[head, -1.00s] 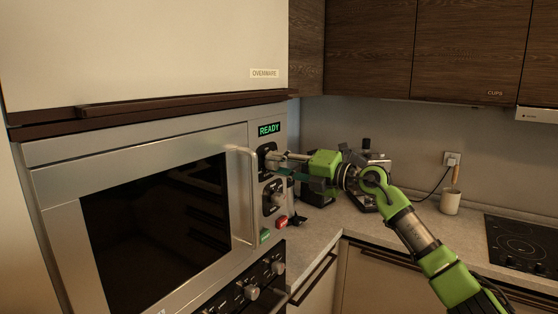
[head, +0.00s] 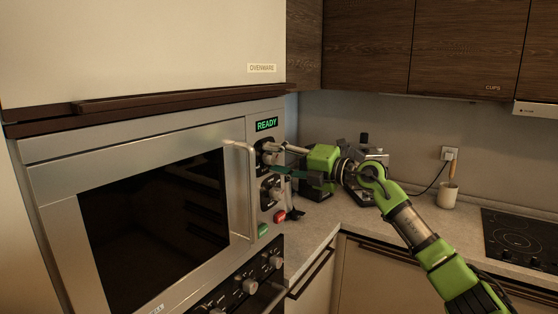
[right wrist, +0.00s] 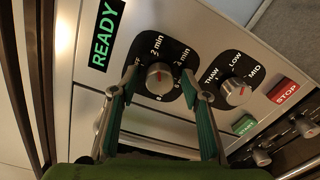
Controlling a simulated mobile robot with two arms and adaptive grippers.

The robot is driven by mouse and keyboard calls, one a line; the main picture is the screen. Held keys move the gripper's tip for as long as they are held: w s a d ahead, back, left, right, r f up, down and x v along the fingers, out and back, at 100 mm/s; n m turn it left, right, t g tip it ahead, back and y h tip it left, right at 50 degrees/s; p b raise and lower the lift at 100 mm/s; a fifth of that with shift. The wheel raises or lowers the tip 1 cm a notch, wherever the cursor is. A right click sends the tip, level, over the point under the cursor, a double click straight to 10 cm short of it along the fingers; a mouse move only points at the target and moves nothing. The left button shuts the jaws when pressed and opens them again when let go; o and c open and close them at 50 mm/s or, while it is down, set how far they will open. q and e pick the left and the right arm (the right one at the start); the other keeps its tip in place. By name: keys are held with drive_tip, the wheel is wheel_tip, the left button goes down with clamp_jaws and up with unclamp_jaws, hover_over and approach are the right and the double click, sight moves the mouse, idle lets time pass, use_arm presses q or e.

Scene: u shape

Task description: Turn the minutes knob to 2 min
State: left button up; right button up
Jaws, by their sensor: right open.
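The minutes knob (right wrist: 160,80) is a silver knob with a red mark on a black dial plate, at the top of the microwave's control panel. It shows small in the head view (head: 265,148). The dial carries minute labels; part of its "OFF" label is hidden by a finger. My right gripper (right wrist: 153,86) is open, with one green-and-grey finger on each side of the knob. I cannot tell whether they touch it. In the head view the right gripper (head: 279,157) reaches the panel from the right. My left gripper is not in view.
The "READY" display (head: 267,125) is above the knob. A power knob (right wrist: 236,92), red STOP button (right wrist: 282,92) and green START button (right wrist: 244,125) are close by. The door handle (head: 241,190) stands out left of the knobs. A coffee machine (head: 370,170) stands behind my arm.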

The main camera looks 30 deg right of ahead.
drive_tip(key=v, duration=1.2)
idle(0.6)
